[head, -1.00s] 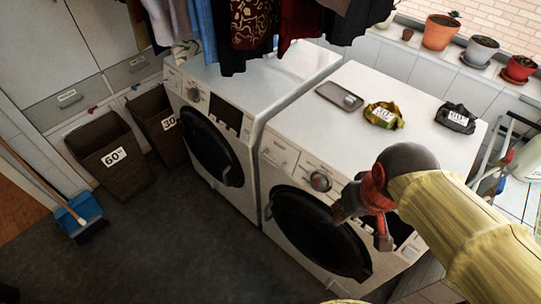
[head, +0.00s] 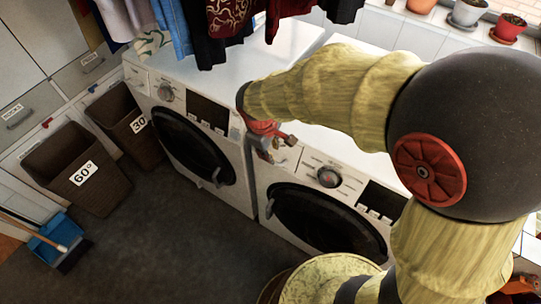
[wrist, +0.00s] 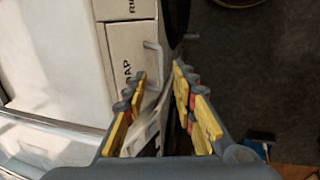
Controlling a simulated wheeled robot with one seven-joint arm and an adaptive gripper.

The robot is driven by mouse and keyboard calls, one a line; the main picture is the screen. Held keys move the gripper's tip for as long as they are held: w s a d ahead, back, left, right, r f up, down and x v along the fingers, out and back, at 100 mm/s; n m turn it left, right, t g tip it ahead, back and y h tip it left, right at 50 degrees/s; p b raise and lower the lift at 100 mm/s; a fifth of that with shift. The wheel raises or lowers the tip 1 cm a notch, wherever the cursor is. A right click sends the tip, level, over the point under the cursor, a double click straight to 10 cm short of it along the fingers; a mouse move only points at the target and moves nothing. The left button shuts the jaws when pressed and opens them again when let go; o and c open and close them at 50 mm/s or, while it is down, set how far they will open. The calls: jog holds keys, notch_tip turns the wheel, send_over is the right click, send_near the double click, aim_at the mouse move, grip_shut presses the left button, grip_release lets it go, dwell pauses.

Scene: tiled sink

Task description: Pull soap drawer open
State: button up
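The soap drawer (head: 287,155) is at the upper left of the right washing machine's front (head: 255,177). My gripper partly hides it in the head view. In the wrist view the pale drawer front (wrist: 124,52) carries dark lettering ending in "AP" and a thin metal handle (wrist: 155,48). The drawer looks flush with the machine. My gripper (head: 268,143) is at the drawer front. In the wrist view its yellow fingers (wrist: 160,76) are open, with the handle at the gap between their tips. Whether they touch it, I cannot tell.
The left washing machine (head: 180,100) stands close beside. Laundry baskets (head: 75,170) and a blue dustpan (head: 50,235) stand at the left. The dark floor (head: 165,245) in front is clear.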

jog(key=b+x, duration=0.2)
jog(key=x, duration=0.5)
jog(key=shift+f, duration=0.1)
jog(key=shift+c, duration=0.6)
grip_shut()
